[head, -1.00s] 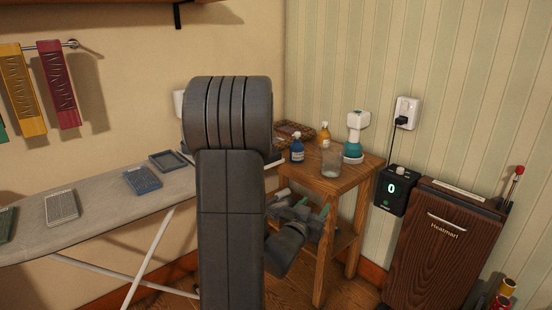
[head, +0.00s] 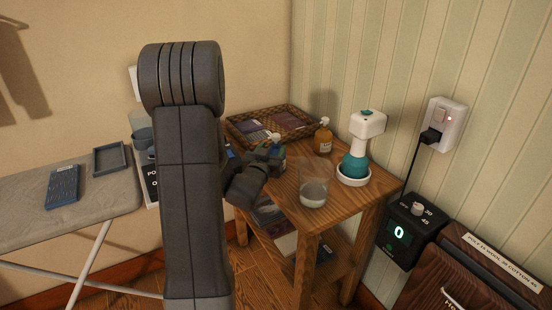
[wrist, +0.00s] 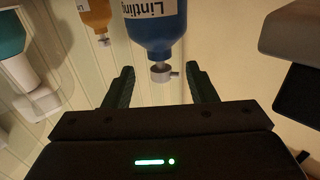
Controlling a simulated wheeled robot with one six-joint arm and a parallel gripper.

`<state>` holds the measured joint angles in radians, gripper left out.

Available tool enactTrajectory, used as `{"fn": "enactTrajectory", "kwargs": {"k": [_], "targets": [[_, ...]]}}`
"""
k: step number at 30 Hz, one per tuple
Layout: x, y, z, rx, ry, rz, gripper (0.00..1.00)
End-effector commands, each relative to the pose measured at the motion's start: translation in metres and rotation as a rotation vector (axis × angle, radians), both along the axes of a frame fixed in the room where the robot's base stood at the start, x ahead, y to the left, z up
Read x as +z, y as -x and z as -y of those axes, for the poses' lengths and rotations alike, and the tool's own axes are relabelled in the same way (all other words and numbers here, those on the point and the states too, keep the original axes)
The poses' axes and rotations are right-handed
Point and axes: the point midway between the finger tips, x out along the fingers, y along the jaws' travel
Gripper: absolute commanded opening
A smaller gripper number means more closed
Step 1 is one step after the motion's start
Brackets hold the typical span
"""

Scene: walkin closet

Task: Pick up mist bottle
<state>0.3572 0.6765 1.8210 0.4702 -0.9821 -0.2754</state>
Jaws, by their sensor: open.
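The blue bottle (wrist: 153,35), which looks like the mist bottle, has a white label and a grey nozzle. The wrist view shows it upside down, with the nozzle between the two fingertips of my gripper (wrist: 160,75). The fingers stand apart on either side and do not visibly touch it. In the head view my gripper (head: 258,170) is over the left part of the wooden side table (head: 338,203) and hides most of the blue bottle.
An amber bottle (head: 323,138) stands behind to the right. A clear glass (head: 314,185) stands at the table's front. A teal and white device (head: 357,160) is at the right. A woven tray (head: 245,130) lies at the back. The ironing board (head: 95,205) is left.

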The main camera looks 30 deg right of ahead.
Motion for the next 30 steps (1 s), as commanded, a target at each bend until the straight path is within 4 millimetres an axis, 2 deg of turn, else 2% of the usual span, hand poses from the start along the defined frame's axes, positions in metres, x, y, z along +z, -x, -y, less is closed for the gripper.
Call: {"fn": "enactTrajectory", "kwargs": {"k": [12,20,28,30], "targets": [[-0.001,-0.037,0.033,0.000,-0.001,-0.001,0.51],[-0.002,-0.039,0.035,0.001,-0.001,-0.001,0.51],[-0.002,-0.039,0.035,0.001,-0.001,-0.001,0.00],[-0.002,-0.039,0.035,0.000,-0.001,-0.001,0.00]]}}
